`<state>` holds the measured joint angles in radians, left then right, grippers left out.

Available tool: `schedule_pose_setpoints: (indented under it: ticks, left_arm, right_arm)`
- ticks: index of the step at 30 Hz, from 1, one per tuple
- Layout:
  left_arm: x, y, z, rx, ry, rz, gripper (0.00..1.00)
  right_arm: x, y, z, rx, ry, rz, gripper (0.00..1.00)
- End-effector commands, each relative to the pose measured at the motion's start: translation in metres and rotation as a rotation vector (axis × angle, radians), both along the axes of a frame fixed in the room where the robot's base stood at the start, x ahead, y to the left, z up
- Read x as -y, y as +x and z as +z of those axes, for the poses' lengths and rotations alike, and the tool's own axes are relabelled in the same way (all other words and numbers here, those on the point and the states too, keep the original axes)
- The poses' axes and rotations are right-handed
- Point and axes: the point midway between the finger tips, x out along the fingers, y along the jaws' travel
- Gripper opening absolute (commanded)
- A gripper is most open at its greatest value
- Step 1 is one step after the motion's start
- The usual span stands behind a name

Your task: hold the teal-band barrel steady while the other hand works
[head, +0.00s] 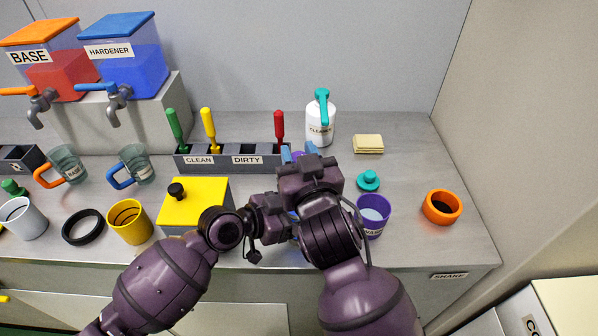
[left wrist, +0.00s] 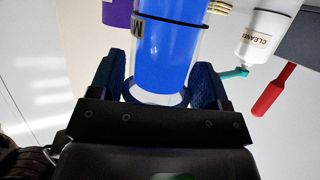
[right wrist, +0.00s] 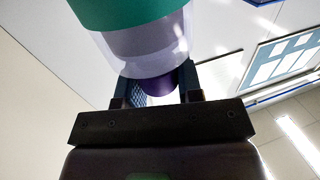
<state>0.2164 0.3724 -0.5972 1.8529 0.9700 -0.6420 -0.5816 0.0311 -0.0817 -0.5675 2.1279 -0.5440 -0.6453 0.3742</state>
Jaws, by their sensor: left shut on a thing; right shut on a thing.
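In the left wrist view my left gripper (left wrist: 157,82) is shut around the lower end of a clear barrel (left wrist: 167,45) with blue inside, a dark ring and a partly cut-off label. In the right wrist view my right gripper (right wrist: 160,84) is shut on a dark purple piece (right wrist: 158,84). Directly beyond this piece is a clear barrel end (right wrist: 145,45) with a teal band (right wrist: 125,10). In the head view the right gripper (head: 299,153) is above the bench, just in front of the brush rack. My arms hide most of both held things there. I cannot tell how they join.
A yellow-topped box (head: 195,205) stands left. Behind are the CLEAN/DIRTY rack (head: 223,160), cleaner bottle (head: 320,128) and sponge (head: 368,144).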

Motion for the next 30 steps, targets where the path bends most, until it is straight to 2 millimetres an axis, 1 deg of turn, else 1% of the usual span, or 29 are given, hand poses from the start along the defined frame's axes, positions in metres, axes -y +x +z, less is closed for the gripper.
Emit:
schedule_pose_setpoints:
  ticks: [30]
  left_arm:
    - [0.000,0.000,0.000,0.000,0.001,0.000,0.42]
  right_arm:
    - [0.000,0.000,0.025,0.000,0.000,0.000,0.00]
